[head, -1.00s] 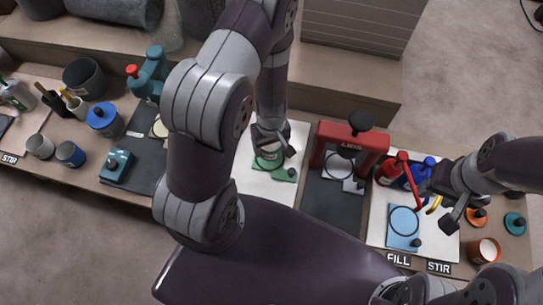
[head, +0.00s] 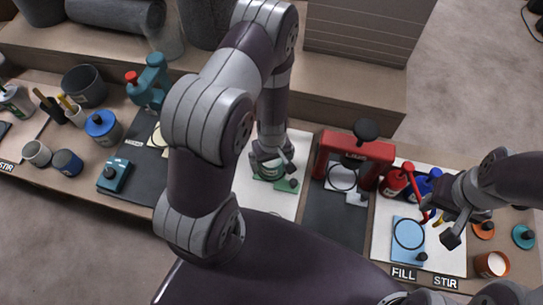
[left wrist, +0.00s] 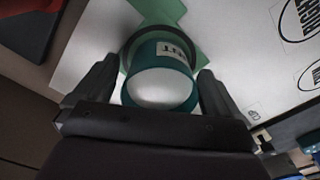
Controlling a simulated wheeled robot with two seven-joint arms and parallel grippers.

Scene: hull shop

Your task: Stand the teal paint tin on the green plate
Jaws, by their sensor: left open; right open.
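The teal paint tin (left wrist: 160,72) has a pale label and a whitish end. In the left wrist view it stands between the two fingers of my left gripper (left wrist: 158,98), which is open, with a finger on either side. The green plate (left wrist: 158,12) lies directly beyond the tin, and a dark ring shows around the tin's far end. The plate also shows in the head view (head: 288,186) under my left gripper (head: 271,166), which hides most of the tin there. My right gripper (head: 449,229) is open and empty near the blue plate (head: 408,250).
A red press (head: 357,150) stands right of the green plate. Red and blue bottles (head: 394,182) stand near my right gripper. A teal press (head: 149,84), a blue-lidded tin (head: 102,126) and cups stand to the left. Orange and teal lids (head: 483,230) lie at the right.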

